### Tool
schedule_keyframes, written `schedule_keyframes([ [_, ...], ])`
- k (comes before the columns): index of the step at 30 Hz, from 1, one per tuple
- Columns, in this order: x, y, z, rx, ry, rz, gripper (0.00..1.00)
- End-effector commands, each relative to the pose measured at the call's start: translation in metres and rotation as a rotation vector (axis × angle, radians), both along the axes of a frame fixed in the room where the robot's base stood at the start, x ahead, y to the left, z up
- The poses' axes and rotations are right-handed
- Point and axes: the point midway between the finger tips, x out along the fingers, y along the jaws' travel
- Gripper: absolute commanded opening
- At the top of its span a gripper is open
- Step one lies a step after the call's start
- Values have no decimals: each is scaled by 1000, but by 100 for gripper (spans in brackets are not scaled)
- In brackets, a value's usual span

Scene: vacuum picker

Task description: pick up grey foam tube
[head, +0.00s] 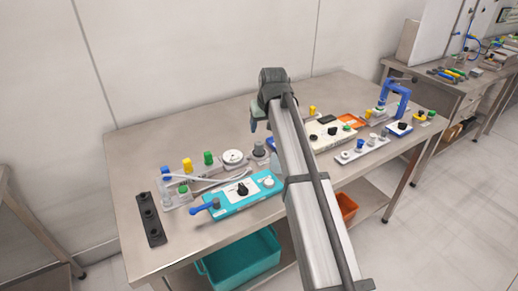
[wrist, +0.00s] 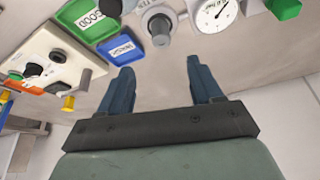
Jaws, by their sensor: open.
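I cannot pick out the grey foam tube for sure. A pale grey tube-like piece (head: 200,178) lies across the left-hand board in the head view. A short grey cylinder (wrist: 160,32) stands on a light plate in the wrist view, ahead of the fingertips. My gripper (wrist: 160,68) is open and empty, with two blue-grey fingers above the bare metal table. In the head view my gripper (head: 257,122) is over the back middle of the table, and my arm hides part of the table behind it.
A round dial (head: 233,157) stands near coloured knobs. A teal box (head: 240,195) with a blue handle lies in front, and a dark strip (head: 150,218) at left. Green (wrist: 97,20) and blue (wrist: 121,49) trays show ahead. The table's (head: 140,150) back left is bare.

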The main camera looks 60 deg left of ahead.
Motion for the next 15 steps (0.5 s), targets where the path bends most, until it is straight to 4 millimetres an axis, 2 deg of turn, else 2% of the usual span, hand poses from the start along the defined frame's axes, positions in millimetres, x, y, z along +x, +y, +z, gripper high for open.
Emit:
schedule_keyframes([
  [15, 8, 28, -69, -1, 1, -1, 65],
])
